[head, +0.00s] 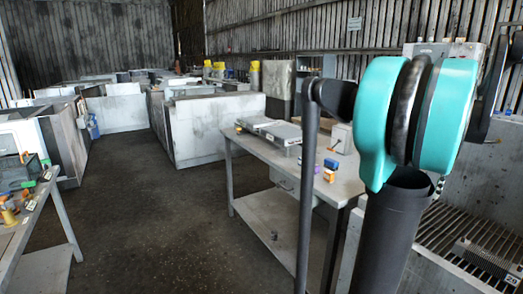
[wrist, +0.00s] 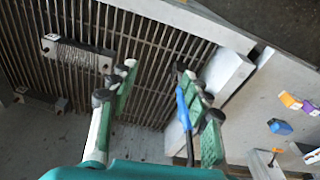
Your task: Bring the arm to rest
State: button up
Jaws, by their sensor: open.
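My gripper (wrist: 155,72) shows in the wrist view with its two green and white fingers spread apart and nothing seen clasped between them. It hangs above a slatted metal grate (wrist: 150,45), not visibly touching it. A thin blue piece with a dark stem (wrist: 184,108) shows along the right finger; I cannot tell whether it belongs to the gripper. In the head view my teal and black arm fills the right side, and the gripper itself is out of that picture.
A ribbed grey block (wrist: 76,53) lies on the grate, left of my gripper. A grey workbench (head: 262,155) with small orange and blue items stands left of my arm. Another bench (head: 38,203) is at far left. Open floor (head: 150,225) lies between them.

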jog(key=w+a+f+n+t, duration=0.1)
jog(key=a+f+n, duration=0.2)
jog(key=a+f, duration=0.6)
jog(key=w+a+f+n+t, duration=0.1)
jog(key=a+f+n, duration=0.25)
jog(key=a, duration=0.85)
jog(key=s+a+f+n, duration=0.2)
jog(key=s+a+f, duration=0.2)
jog(key=a+f, duration=0.2)
jog(key=s+a+f+n+t+y, duration=0.1)
jog(key=s+a+f+n, duration=0.1)
jog(key=s+a+f, duration=0.3)
jog(key=a+f, duration=0.1)
jog(key=a, duration=0.3)
jog(key=shift+s+a+f+n, duration=0.15)
jog(key=shift+a+n, duration=0.1)
jog(key=shift+n, duration=0.1)
